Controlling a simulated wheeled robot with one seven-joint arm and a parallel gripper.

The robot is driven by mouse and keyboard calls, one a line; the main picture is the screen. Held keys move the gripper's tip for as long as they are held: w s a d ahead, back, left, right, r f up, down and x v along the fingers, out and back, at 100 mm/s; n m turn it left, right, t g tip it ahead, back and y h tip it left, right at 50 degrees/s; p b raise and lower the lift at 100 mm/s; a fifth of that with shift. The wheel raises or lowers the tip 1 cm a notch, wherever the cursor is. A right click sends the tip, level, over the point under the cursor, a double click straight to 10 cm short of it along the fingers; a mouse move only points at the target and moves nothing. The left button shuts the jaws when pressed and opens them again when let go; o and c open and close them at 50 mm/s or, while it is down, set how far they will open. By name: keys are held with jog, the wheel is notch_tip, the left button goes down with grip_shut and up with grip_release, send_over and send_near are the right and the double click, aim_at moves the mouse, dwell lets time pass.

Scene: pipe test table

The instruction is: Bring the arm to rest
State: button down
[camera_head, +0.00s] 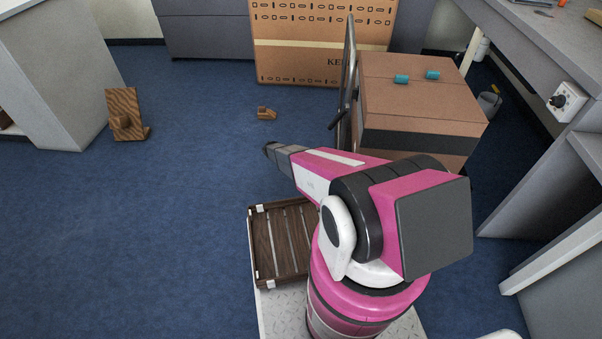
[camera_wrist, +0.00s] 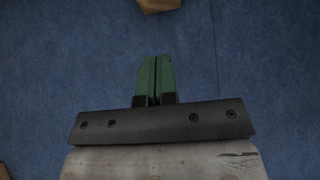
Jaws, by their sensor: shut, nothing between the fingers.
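My gripper shows in the wrist view with its two green fingers (camera_wrist: 155,78) side by side and shut, with nothing between them. Blue carpet lies beyond the fingertips. In the head view my pink, white and black arm (camera_head: 385,205) rises from my base and is bent, with its grey forearm end (camera_head: 285,155) pointing to the left over the floor. The fingers are not clearly visible in the head view.
A slatted wooden tray (camera_head: 280,240) sits on my base beside the arm. A cart (camera_head: 415,95) carries brown boxes and two teal pieces. A small wooden block (camera_head: 266,113) and a wooden stand (camera_head: 126,115) are on the carpet. Free carpet lies left.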

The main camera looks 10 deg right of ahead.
jog(key=shift+v, duration=0.85)
